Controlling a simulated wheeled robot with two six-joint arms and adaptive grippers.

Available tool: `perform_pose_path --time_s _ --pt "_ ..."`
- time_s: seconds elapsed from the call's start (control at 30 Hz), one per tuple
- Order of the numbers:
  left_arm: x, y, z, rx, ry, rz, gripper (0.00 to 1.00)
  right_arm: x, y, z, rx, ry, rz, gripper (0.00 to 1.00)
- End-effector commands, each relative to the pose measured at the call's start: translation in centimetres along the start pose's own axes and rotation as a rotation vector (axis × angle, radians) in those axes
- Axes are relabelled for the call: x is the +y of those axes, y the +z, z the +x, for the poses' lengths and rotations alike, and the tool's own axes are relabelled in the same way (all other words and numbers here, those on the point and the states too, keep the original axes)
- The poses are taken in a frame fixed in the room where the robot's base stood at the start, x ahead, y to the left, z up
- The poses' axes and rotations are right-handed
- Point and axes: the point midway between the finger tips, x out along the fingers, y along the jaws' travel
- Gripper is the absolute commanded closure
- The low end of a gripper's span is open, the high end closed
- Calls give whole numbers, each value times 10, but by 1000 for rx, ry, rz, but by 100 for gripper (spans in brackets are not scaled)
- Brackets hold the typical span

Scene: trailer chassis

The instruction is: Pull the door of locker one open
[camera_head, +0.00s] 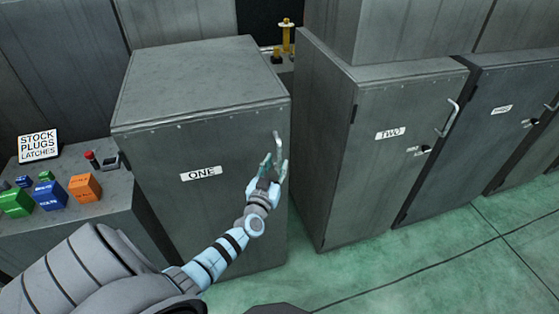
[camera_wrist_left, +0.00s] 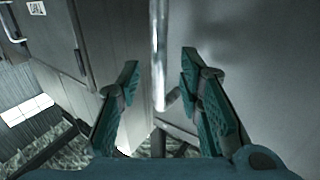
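Locker one (camera_head: 180,215) is a grey metal cabinet with a white "ONE" label (camera_head: 201,173) on its front. Its door looks shut in the head view. An upright silver bar handle (camera_head: 277,142) sits near the door's right edge. My left gripper (camera_head: 275,161) is at the handle's lower part. In the left wrist view, its two green fingers (camera_wrist_left: 160,62) stand apart, open. The handle (camera_wrist_left: 159,45) shows between them, with a visible gap on each side. The gripper hides part of the handle's lower end in the head view. My right gripper is not in view.
Locker two (camera_head: 375,185) stands to the right across a narrow gap, with further lockers beyond. A bench (camera_head: 95,205) with coloured boxes and a "STOCK PLUGS LATCHES" sign (camera_head: 38,145) is at left. Green floor (camera_head: 400,265) is clear in front of the right-hand lockers.

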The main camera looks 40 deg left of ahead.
Motion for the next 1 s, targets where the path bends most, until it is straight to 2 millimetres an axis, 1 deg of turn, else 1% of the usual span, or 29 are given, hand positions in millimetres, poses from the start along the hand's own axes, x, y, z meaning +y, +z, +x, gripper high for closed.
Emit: perform_pose_path --time_s 0.03,0.1,0.2,0.33,0.53,0.73,1.0 --pt "0 5 11 2 -1 0 67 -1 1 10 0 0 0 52" --pt "0 5 24 1 0 1 67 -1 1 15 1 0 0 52" --pt "0 4 35 0 0 2 67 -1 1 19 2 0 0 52" --pt "0 2 41 -1 1 1 67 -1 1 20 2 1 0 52" --pt "0 1 41 -2 1 1 67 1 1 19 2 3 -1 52" --pt "0 1 40 -2 1 1 99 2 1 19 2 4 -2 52" --pt "0 2 40 -2 1 1 100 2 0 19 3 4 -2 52"
